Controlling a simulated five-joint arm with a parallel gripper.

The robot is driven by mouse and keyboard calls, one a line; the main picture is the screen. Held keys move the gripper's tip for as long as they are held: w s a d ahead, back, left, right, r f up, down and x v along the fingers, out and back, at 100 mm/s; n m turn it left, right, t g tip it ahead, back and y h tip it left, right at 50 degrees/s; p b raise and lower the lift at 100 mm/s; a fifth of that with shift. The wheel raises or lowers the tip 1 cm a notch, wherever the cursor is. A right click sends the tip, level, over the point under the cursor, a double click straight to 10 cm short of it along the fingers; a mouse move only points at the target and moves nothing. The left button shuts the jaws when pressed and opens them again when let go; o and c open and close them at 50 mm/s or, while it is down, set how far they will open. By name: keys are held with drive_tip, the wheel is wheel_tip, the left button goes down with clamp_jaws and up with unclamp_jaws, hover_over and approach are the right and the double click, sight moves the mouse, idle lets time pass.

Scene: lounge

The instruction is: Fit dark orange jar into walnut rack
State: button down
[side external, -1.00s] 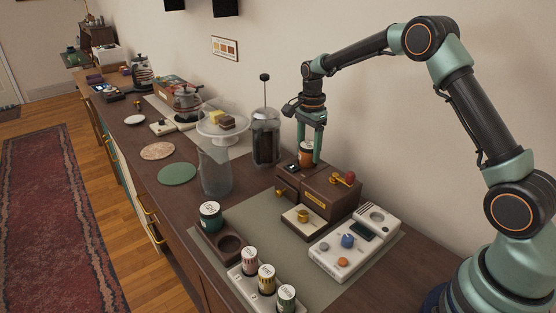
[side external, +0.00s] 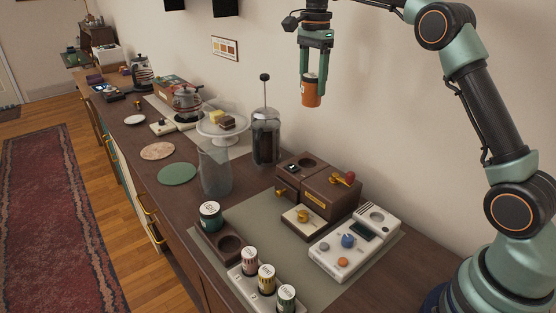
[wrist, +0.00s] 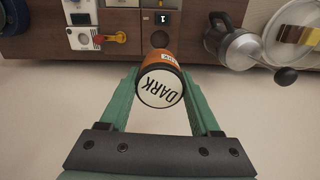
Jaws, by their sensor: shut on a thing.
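The dark orange jar (side external: 311,92) is held upright in the air, well above the counter. In the wrist view its lid (wrist: 160,88) reads DARK. My gripper (side external: 315,76) is shut on the jar, one green finger on each side. The walnut rack (side external: 213,241) stands at the near left of the grey mat. A jar with a green label (side external: 210,215) sits in its far hole. Its near hole (side external: 230,245) is empty.
A walnut drawer box (side external: 318,191) with an empty round recess on top stands below the jar. A French press (side external: 265,135), a glass pitcher (side external: 215,170), a white control panel (side external: 354,243) and a white rack of several jars (side external: 257,284) stand around it.

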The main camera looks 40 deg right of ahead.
drive_tip(key=shift+a+r, duration=0.15)
drive_tip(key=shift+a, duration=0.05)
drive_tip(key=s+a+f+n, duration=0.2)
drive_tip(key=a+f, duration=0.4)
drive_tip(key=a, duration=0.4)
drive_tip(key=s+a+f+n, duration=0.2)
drive_tip(key=a+f, duration=0.3)
drive_tip(key=a, duration=0.5)
drive_tip(key=s+a+f+n, duration=0.2)
drive_tip(key=a+f, duration=0.4)
drive_tip(key=a, duration=0.4)
drive_tip(key=shift+s+d+f, duration=0.1)
drive_tip(key=shift+f, duration=1.35)
drive_tip(key=shift+d+f, duration=0.1)
drive_tip(key=shift+f, duration=1.3)
drive_tip(key=shift+f, duration=1.35)
unclamp_jaws()
